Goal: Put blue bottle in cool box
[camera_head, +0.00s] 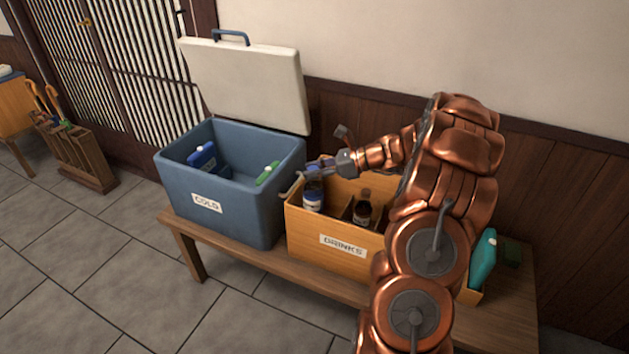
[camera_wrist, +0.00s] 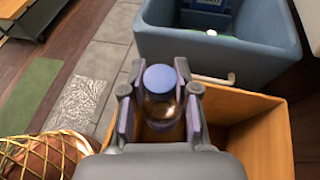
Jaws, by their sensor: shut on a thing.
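The blue cool box (camera_head: 222,222) labelled COLD stands open on the bench, its white lid (camera_head: 247,85) raised behind it. The blue bottle (camera_head: 314,199), with a blue cap and a pale blue label, stands in the left part of the wooden DRINKS crate (camera_head: 300,232). In the wrist view the bottle's blue cap (camera_wrist: 160,78) shows between the two fingers. My gripper (camera_head: 306,178) reaches over the crate from the right and is shut on the bottle. It also shows in the wrist view (camera_wrist: 160,108). The bottle's lower part is hidden by the crate wall.
A blue pack (camera_head: 203,156) and a green-topped item (camera_head: 267,173) are inside the cool box. A dark bottle (camera_head: 362,208) stands in the crate's right part. A teal object (camera_head: 484,259) is at the bench's right. The cool box's near rim lies just beyond the crate.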

